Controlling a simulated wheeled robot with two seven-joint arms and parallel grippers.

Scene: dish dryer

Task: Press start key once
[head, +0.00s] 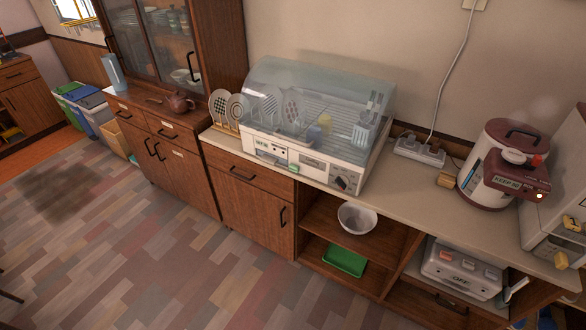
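The dish dryer (318,172) stands on the counter against the wall, with a clear domed lid (290,75) that looks closed. Plates and other dishes show inside through the lid. Its white front panel has small labels, a greenish strip (268,157) and a dark control area (345,182) at the right end. The keys are too small to read, so I cannot tell which one is the start key. Neither of my grippers is in view.
An upright rack with plates (219,104) stands left of the dryer. A power strip (418,150) and a red-and-white pot (500,165) are to its right. A metal bowl (357,217) and a green tray (344,260) sit on shelves below. The floor in front is clear.

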